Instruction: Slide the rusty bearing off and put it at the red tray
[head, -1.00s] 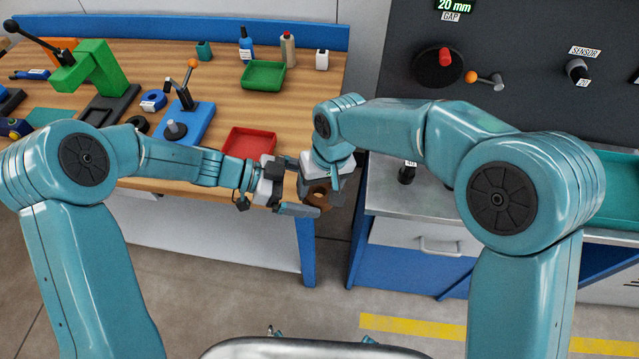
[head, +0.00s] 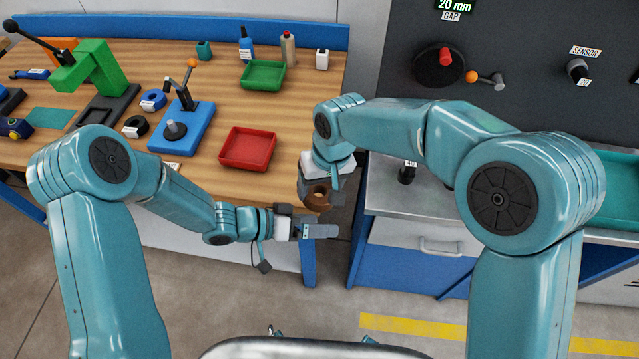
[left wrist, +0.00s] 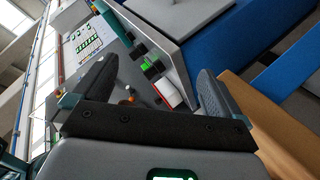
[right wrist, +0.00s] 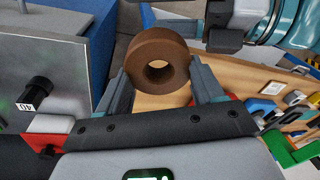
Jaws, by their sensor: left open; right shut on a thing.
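The rusty bearing (head: 317,197) is a thick brown ring. My right gripper (head: 322,190) is shut on it and holds it near the workbench's right front corner. In the right wrist view the bearing (right wrist: 157,44) sits between the two fingers (right wrist: 163,80), its hole facing the camera. My left gripper (head: 325,231) is open and empty, just below the bearing and apart from it in the head view. Its spread fingers (left wrist: 157,75) show nothing between them in the left wrist view. The red tray (head: 248,150) lies empty on the bench, left of the bearing.
A blue fixture (head: 182,128) with a grey post and an orange-knobbed lever stands left of the tray. A green tray (head: 263,75) lies behind. A black ring (head: 136,126) and blue ring (head: 152,100) lie farther left. A grey-topped cabinet (head: 400,205) stands to the right.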

